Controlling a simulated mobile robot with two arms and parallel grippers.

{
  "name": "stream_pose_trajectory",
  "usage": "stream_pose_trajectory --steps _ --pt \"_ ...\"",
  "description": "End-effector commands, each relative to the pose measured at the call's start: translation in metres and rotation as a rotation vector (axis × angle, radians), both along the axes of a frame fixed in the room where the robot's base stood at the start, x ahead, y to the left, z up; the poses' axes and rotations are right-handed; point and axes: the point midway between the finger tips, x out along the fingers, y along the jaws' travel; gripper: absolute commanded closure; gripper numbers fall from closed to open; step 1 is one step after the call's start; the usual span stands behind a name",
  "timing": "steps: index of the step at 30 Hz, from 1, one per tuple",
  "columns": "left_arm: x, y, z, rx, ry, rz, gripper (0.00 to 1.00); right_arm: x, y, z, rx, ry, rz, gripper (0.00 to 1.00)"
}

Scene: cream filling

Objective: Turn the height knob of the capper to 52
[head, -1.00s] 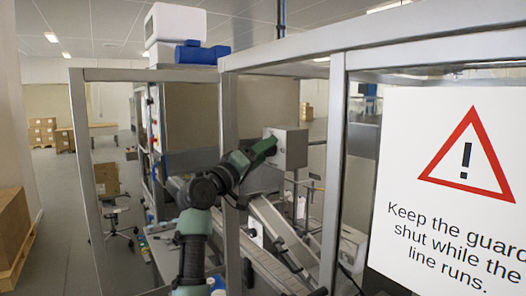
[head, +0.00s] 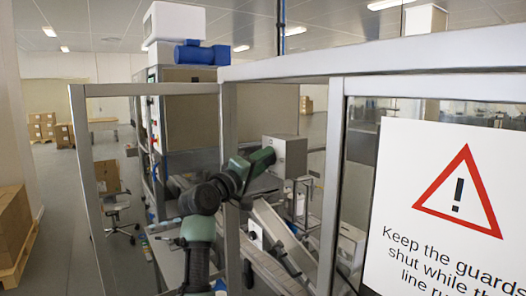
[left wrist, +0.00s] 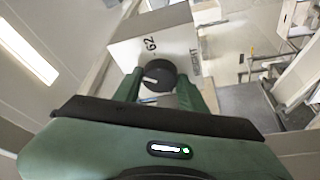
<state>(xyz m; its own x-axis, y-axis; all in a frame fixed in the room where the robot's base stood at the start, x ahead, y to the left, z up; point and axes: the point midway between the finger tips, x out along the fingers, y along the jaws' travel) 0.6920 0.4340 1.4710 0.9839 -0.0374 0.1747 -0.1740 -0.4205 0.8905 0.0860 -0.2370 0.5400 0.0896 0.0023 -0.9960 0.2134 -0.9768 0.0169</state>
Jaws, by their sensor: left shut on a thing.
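The capper's height knob (left wrist: 157,77) is a dark round knob with a pale pointer mark, on the face of a light grey box (left wrist: 150,45). The box face carries the number 62 above the knob and the word HEIGHT to its right. In the left wrist view my left gripper (left wrist: 160,80) has its green fingers on either side of the knob, shut on it. In the head view the grey box (head: 289,155) stands behind the guard frame, with my left gripper (head: 264,157) against its left side; the knob is hidden there. My right gripper is not in view.
A warning sign (head: 445,190) hangs on the right panel. A conveyor (head: 280,235) runs below the box. Cartons (head: 14,225) stand on a pallet at left.

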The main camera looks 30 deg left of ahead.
Motion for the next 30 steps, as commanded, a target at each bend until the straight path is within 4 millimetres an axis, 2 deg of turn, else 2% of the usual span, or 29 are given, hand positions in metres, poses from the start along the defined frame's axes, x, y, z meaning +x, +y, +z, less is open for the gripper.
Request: stream_pose_trajectory --steps 1,9,21,30 --pt "0.0 -0.001 0.007 -0.042 0.022 -0.001 0.99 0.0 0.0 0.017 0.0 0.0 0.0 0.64" --pt "0.0 -0.002 0.007 -0.281 0.119 -0.001 0.99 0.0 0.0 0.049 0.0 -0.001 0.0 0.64" --pt "0.0 -0.001 0.005 -0.608 0.252 -0.002 0.99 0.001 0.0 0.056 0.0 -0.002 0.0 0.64" --pt "0.0 -0.001 0.006 -0.764 0.318 -0.002 0.99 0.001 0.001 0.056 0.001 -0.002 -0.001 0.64"
